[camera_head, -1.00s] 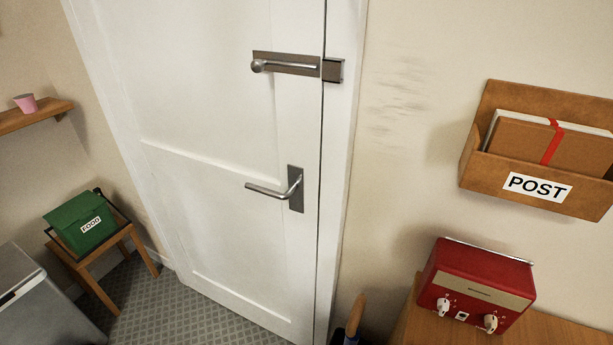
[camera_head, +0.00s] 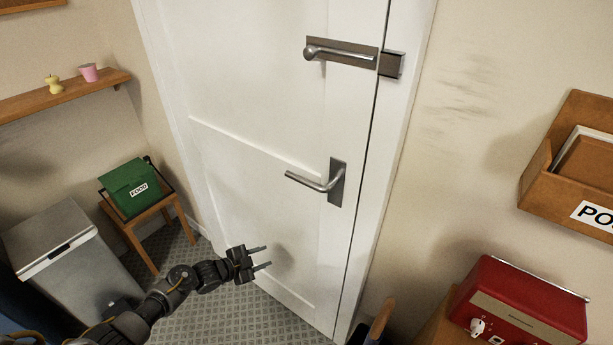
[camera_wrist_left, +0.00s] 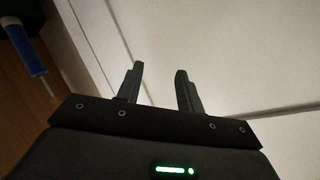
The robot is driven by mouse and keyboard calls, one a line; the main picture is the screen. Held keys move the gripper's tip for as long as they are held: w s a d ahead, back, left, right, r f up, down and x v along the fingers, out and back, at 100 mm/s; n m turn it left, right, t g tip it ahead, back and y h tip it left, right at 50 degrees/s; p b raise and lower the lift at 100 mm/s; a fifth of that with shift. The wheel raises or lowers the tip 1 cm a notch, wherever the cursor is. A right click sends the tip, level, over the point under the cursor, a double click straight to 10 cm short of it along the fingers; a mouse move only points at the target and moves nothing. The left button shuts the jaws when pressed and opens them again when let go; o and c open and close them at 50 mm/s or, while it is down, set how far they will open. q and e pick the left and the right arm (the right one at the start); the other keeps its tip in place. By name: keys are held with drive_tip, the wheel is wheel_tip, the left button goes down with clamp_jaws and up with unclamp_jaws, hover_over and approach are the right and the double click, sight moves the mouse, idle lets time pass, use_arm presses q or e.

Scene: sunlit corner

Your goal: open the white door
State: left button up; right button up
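The white door (camera_head: 265,110) is shut in its frame in the head view. Its lever handle (camera_head: 312,182) sticks out to the left from a dark plate near the door's right edge. Above it a metal slide bolt (camera_head: 342,52) reaches to a keeper (camera_head: 391,64) on the frame; I cannot tell surely whether it is engaged. My left gripper (camera_head: 262,257) is open and empty, below and left of the lever, in front of the lower door. In the left wrist view its open fingers (camera_wrist_left: 160,85) face the white door surface. My right gripper is not in view.
A grey bin (camera_head: 75,270) and a stool (camera_head: 150,225) with a green FOOD box (camera_head: 130,188) stand at the left. A shelf (camera_head: 60,97) hangs above. At the right are a red radio (camera_head: 525,300) and a wooden post holder (camera_head: 560,185) on the wall.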

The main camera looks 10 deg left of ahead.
use_arm(q)
drive_tip(key=w+d+r+m+g+h, duration=0.15)
drive_tip(key=r+m, duration=0.25)
drive_tip(key=r, duration=0.6)
drive_tip(key=w+d+r+m+t+h, duration=0.1)
drive_tip(key=w+r+m+h, duration=0.2)
drive_tip(key=r, duration=0.6)
drive_tip(key=m+g+h+p, duration=0.1)
drive_tip(key=m+g+h, duration=0.25)
drive_tip(key=m, duration=0.45)
approach(294, 178)
drive_tip(key=x, duration=0.3)
drive_tip(key=shift+g+y, duration=0.4)
drive_tip(key=p+x, duration=0.1)
drive_tip(key=x, duration=0.2)
drive_tip(key=p+x, duration=0.1)
drive_tip(key=x, duration=0.1)
drive_tip(key=p+x, duration=0.1)
drive_tip(key=x, duration=0.2)
drive_tip(key=shift+w+d+r, duration=0.2)
drive_tip(key=shift+d+r, duration=0.15)
drive_tip(key=shift+w+d+f+p, duration=0.25)
drive_tip(key=shift+w+d+p, duration=0.05)
drive_tip(key=shift+d, duration=0.35)
clamp_jaws()
